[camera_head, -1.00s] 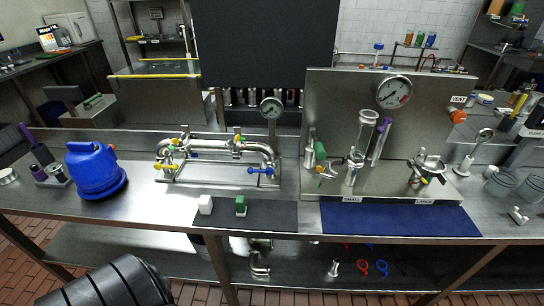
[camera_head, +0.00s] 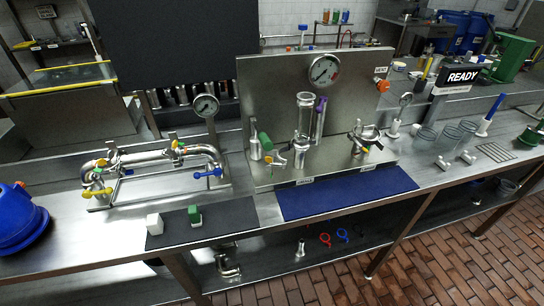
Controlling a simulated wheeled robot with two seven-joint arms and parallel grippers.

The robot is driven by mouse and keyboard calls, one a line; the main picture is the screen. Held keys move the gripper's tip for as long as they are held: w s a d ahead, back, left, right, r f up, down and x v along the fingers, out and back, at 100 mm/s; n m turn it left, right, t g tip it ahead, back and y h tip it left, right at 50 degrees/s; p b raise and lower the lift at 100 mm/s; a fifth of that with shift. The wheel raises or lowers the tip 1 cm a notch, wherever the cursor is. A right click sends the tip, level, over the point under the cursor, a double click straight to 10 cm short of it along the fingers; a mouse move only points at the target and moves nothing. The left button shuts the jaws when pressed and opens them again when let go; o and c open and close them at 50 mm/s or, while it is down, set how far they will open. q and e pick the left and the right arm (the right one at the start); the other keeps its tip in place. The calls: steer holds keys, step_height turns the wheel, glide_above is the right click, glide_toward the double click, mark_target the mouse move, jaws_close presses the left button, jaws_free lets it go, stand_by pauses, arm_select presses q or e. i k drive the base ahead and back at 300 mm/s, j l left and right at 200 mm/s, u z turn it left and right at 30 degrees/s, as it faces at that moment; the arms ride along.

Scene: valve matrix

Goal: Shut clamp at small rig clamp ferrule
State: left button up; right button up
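The small rig (camera_head: 304,120) stands on the steel panel stand, a clear glass column on a metal fitting, above a label that seems to read SMALL. Metal fittings surround the foot of its column; the clamp and ferrule are too small to tell apart, and I cannot tell whether the clamp is open or shut. A valve with a green part (camera_head: 265,142) and a yellow handle (camera_head: 279,162) sits just left of it. A second metal fitting (camera_head: 364,138) stands at the right end of the stand. Neither gripper is in view.
A pipe loop (camera_head: 150,158) with coloured valve handles stands to the left. A blue mat (camera_head: 345,192) lies in front of the stand, clear. A dark mat (camera_head: 236,214) holds a white block (camera_head: 154,223) and a green block (camera_head: 195,215). A READY sign (camera_head: 462,77) stands right.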

mark_target(277, 152)
steer(key=l, duration=0.45)
steer(key=i+l+z, duration=0.1)
steer(key=l, duration=0.4)
steer(key=i+l, duration=0.1)
steer(key=l, duration=0.35)
